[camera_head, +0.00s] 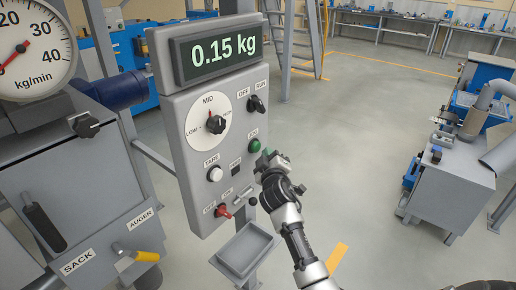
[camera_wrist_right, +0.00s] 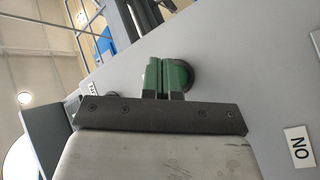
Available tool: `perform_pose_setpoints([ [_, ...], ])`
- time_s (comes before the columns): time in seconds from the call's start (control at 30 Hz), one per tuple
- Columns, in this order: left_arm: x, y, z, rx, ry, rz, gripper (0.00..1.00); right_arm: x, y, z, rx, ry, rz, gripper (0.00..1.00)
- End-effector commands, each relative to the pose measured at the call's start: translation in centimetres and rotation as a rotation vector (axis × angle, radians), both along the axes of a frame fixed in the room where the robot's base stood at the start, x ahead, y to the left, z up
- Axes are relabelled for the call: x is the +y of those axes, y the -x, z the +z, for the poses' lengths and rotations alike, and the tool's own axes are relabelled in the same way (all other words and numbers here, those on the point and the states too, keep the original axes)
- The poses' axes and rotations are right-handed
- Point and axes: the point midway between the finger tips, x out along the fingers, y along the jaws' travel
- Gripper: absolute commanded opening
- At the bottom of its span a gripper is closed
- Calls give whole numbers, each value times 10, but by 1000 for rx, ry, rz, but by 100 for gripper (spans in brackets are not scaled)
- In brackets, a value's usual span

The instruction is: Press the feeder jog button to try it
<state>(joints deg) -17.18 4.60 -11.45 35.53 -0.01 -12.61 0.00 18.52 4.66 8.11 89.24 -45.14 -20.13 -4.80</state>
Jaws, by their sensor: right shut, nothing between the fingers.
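The grey control panel (camera_head: 233,185) carries a round green jog button (camera_head: 253,146) on its right side, under a small label. The button also shows in the right wrist view (camera_wrist_right: 188,75), partly hidden behind my fingertips. My right gripper (camera_head: 267,157) is just right of and below the button in the head view. In the wrist view its fingertips (camera_wrist_right: 163,76) are together, empty, and overlap the button's left part. I cannot tell whether they touch it. My left gripper is not in view.
Around the button are the black OFF/RUN knob (camera_head: 256,104), the mode dial (camera_head: 215,124), the white tare button (camera_head: 214,174) and a red switch (camera_head: 223,211). The display (camera_head: 216,49) reads 0.15 kg. A grey tray (camera_head: 246,250) hangs below. Open floor lies to the right.

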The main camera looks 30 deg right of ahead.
Motion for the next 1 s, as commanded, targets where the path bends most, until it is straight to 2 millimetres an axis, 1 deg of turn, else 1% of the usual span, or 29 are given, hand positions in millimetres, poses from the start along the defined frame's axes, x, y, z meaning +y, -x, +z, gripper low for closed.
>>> perform_pose_setpoints([
  [0.37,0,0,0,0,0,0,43,0,0,0,0,0,0,0],
  [0.7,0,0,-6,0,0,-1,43,4,-8,0,-1,0,1,0],
  [1.0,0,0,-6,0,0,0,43,4,-8,0,0,0,0,0],
])
